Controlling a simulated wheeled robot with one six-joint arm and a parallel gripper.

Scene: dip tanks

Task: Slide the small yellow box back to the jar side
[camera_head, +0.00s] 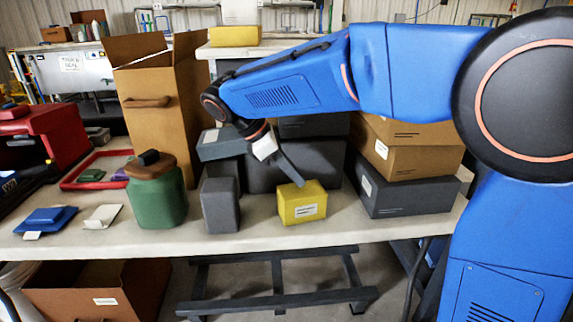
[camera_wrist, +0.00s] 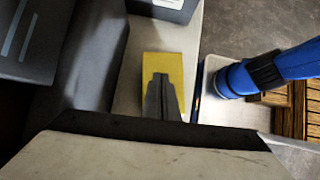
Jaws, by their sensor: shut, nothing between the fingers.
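The small yellow box (camera_head: 302,204) with a white label stands near the front edge of the table, right of centre. The green jar (camera_head: 158,197) with a brown lid stands to its left, with a small dark grey block (camera_head: 220,206) between them. My gripper (camera_head: 297,181) is shut and empty, reaching down at the upper left edge of the yellow box. In the wrist view the shut fingers (camera_wrist: 160,80) overlap the yellow box (camera_wrist: 177,65). I cannot tell whether they touch it.
Dark grey boxes (camera_head: 315,178) stand behind the yellow box. Brown cartons (camera_head: 410,155) on a dark box (camera_head: 408,197) stand to its right. A tall open carton (camera_head: 158,95) rises behind the jar. The table front (camera_head: 260,240) is a narrow clear strip.

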